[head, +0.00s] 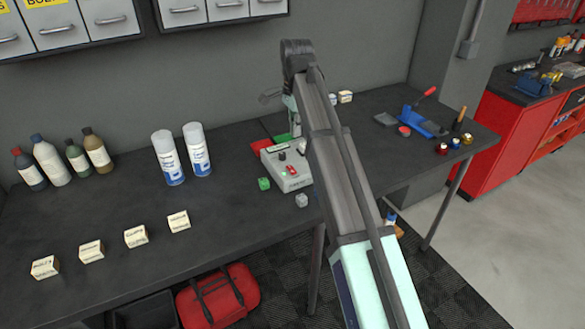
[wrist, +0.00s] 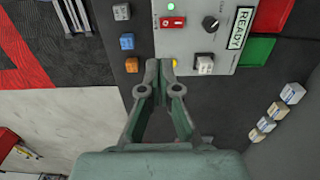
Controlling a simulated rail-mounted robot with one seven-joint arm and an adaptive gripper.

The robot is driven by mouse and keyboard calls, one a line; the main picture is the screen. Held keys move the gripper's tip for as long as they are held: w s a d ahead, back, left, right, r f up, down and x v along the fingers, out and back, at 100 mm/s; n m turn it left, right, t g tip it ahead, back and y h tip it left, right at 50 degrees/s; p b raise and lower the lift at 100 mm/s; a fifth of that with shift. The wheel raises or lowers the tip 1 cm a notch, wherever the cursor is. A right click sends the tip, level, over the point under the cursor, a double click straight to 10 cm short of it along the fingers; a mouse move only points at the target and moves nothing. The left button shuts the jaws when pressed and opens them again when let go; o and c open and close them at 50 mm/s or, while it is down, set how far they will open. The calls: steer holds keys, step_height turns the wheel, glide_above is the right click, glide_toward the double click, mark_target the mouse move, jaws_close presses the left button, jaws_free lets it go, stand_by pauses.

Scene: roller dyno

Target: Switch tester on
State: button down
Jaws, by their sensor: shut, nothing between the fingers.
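The tester is a light grey box (head: 287,168) on the dark bench, partly hidden by my arm in the head view. My gripper (wrist: 164,68) is shut and empty. Its fingertips appear over the panel's near edge, below the red switch in the picture, beside a partly hidden yellow spot. I cannot tell whether they touch the panel.
Small cubes, including a blue one (wrist: 127,41) and an orange one (wrist: 132,65), stand beside the tester. A red tray (wrist: 267,15) and a green tray (wrist: 258,50) lie on its other side. Spray cans (head: 168,158) stand left; a blue tool (head: 424,124) lies right.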

mark_target(295, 175)
stand_by(0.3)
step_height(295, 175, down, 14)
steer(key=p, duration=0.4)
steer(key=shift+p, duration=0.35)
